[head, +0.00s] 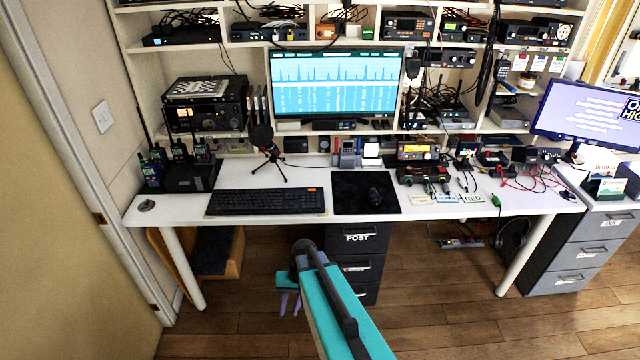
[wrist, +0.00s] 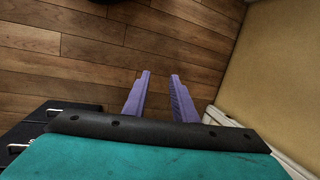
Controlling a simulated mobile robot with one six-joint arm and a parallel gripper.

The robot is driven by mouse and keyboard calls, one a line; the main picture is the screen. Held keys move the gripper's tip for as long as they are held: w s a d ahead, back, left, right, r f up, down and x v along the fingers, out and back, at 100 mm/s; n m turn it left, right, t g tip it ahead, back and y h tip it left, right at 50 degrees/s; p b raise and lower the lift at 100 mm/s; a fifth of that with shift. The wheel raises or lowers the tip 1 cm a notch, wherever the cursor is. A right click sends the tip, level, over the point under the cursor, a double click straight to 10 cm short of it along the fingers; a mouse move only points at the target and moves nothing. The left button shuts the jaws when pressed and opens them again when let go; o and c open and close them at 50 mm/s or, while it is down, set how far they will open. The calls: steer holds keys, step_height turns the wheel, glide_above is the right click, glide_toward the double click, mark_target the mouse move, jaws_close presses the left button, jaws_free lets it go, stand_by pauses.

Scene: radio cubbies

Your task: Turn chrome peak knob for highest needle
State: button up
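My gripper (head: 290,303) hangs low in front of the desk in the head view, above the wood floor. In the wrist view my gripper (wrist: 160,82) shows two purple fingers apart, with only floor between them. I cannot pick out a chrome knob or a needle at this size. A box with a lit yellow display (head: 417,152) stands on the right half of the desk. A dark radio with a lit dial (head: 205,118) sits on the left shelf. My gripper is well away from both.
The white desk (head: 290,180) carries a keyboard (head: 267,201), a black mouse mat (head: 350,205) and a microphone (head: 265,145). Cables and small devices crowd its right side. Black drawers (head: 362,238) stand beneath it. A wall and door frame bound the left. Floor in front is open.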

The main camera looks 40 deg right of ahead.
steer(key=s+a+f+n+g+h, duration=0.1)
steer(key=s+a+f, duration=0.2)
steer(key=s, duration=0.5)
steer(key=s+a+f+n+g+h, duration=0.1)
steer(key=s+a+f+n+g, duration=0.1)
steer(key=s, duration=0.6)
steer(key=s+a+f+n+g+h, duration=0.1)
steer(key=s+a+f+n+g, duration=0.1)
steer(key=s+a+f, duration=0.3)
steer(key=s+a, duration=0.1)
steer(key=s, duration=0.3)
steer(key=shift+h, duration=0.3)
steer(key=shift+w+a, duration=0.1)
steer(key=shift+o, duration=0.8)
steer(key=shift+r, duration=0.1)
